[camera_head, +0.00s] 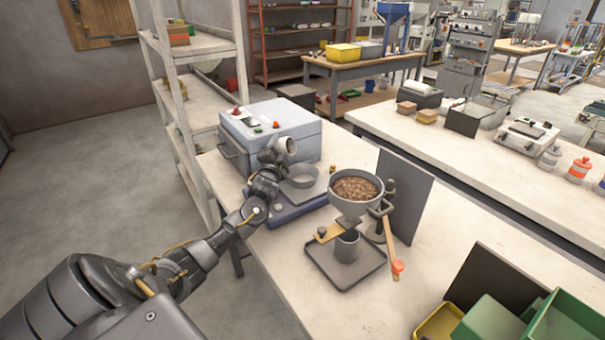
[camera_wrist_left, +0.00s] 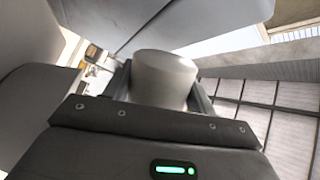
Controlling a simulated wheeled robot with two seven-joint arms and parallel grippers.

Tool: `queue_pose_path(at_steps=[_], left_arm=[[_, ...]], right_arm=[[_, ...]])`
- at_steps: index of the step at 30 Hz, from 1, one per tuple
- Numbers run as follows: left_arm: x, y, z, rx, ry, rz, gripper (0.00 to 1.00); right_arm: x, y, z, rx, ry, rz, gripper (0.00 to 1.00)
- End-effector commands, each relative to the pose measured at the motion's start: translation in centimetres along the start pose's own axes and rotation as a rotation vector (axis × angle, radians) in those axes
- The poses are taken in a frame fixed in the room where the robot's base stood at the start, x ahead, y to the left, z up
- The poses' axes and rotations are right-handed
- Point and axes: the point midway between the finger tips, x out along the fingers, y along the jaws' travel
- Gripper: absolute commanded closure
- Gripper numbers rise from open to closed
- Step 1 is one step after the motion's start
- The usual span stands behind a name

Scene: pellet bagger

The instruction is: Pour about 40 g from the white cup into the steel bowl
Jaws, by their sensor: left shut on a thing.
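The white cup (camera_head: 290,146) is held by my left gripper (camera_head: 273,156), whose fingers are shut around it. The cup looks tilted, with its mouth toward the right, and is above and slightly left of the steel bowl. The cup also fills the middle of the left wrist view (camera_wrist_left: 163,78), between the fingers of my left gripper (camera_wrist_left: 160,95). What is inside the cup and bowl cannot be made out. My right gripper is not in view.
A hopper (camera_head: 357,206) full of brown pellets stands right of the bowl, over a small cup (camera_head: 347,246) on a grey tray (camera_head: 345,270). A dark upright panel (camera_head: 408,195) is behind it. A grey-blue machine (camera_head: 270,130) stands behind the bowl. Green bins (camera_head: 490,322) are front right.

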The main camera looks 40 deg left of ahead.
Motion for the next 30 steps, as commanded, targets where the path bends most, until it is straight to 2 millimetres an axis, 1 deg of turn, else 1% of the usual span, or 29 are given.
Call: queue_pose_path(at_steps=[30], left_arm=[[0.05, -0.40, -0.30, 0.077, 0.021, -0.014, 0.69]], right_arm=[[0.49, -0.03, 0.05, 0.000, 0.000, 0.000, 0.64]])
